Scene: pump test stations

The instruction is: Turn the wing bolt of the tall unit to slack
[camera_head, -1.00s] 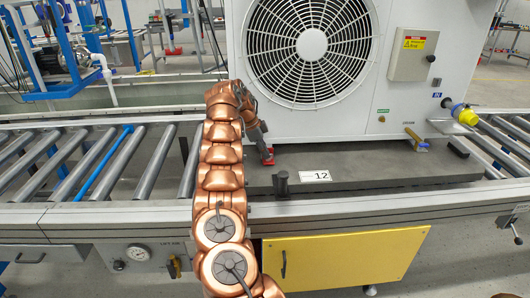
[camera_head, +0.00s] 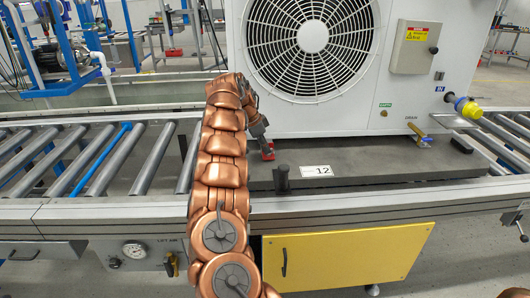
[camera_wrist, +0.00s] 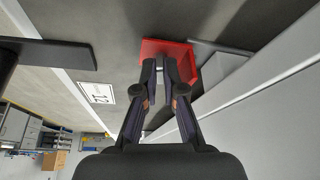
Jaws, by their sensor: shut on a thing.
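The tall unit (camera_head: 405,95) is a white cabinet with a big round fan grille, standing on a dark grey slab. At its lower left foot sits a small red part (camera_head: 267,150), also seen in the wrist view (camera_wrist: 151,47). My gripper (camera_head: 264,146) reaches down to this red part from the left. In the wrist view its fingertips (camera_wrist: 160,66) are close together on a small piece in front of the red part. I take this piece to be the wing bolt; the fingers mostly hide it, and its turn angle cannot be made out.
A brass valve (camera_head: 420,136) and a yellow connector (camera_head: 468,107) are at the right. A roller conveyor (camera_head: 60,160) runs left.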

